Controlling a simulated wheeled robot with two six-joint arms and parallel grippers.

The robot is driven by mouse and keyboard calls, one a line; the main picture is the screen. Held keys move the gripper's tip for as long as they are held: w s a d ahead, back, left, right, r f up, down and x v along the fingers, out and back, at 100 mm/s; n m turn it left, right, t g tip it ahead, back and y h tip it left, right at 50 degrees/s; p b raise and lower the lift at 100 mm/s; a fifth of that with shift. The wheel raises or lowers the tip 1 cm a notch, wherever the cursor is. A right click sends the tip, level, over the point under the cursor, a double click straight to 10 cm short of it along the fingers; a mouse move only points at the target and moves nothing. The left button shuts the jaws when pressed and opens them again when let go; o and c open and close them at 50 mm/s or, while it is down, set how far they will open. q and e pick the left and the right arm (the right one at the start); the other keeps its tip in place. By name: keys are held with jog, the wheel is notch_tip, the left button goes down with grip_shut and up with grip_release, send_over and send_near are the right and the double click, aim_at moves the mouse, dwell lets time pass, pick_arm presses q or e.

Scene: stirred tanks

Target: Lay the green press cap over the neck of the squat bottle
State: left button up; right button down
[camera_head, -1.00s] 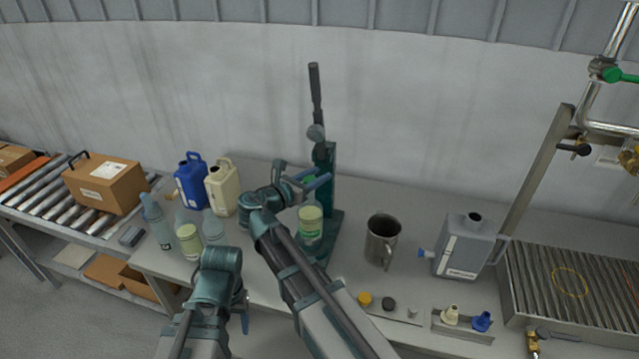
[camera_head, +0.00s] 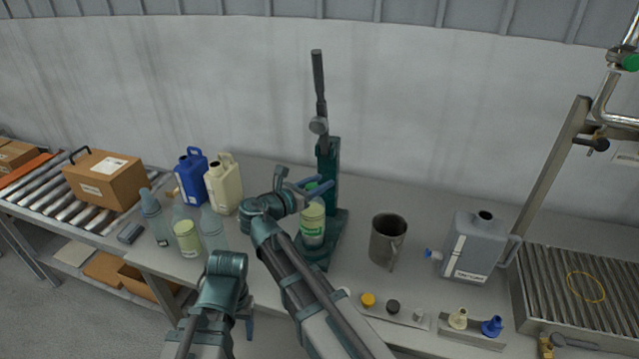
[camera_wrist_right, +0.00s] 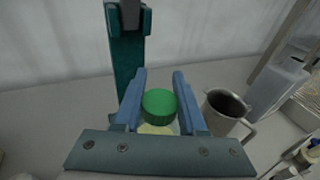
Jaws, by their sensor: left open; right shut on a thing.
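The green press cap (camera_wrist_right: 159,103) is between the blue fingers of my right gripper (camera_wrist_right: 160,98), which is shut on it. In the head view the cap (camera_head: 311,186) shows as a small green patch at my right gripper (camera_head: 316,187). The squat bottle (camera_head: 313,227), with a pale green label, stands upright on the base of the teal press. The cap is above this bottle; its neck is hidden, so I cannot tell whether they touch. My left gripper (camera_head: 248,322) is open and empty, low in the head view, away from the bottle.
The teal lever press (camera_head: 328,165) rises right behind the bottle. A steel mug (camera_head: 387,241) stands to its right, then a grey canister (camera_head: 474,247). Clear bottles (camera_head: 157,222), a blue jug (camera_head: 190,177) and a cream jug (camera_head: 223,186) stand left. Small caps (camera_head: 368,299) lie in front.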

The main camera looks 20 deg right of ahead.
jog(key=shift+c, duration=2.4)
grip_release()
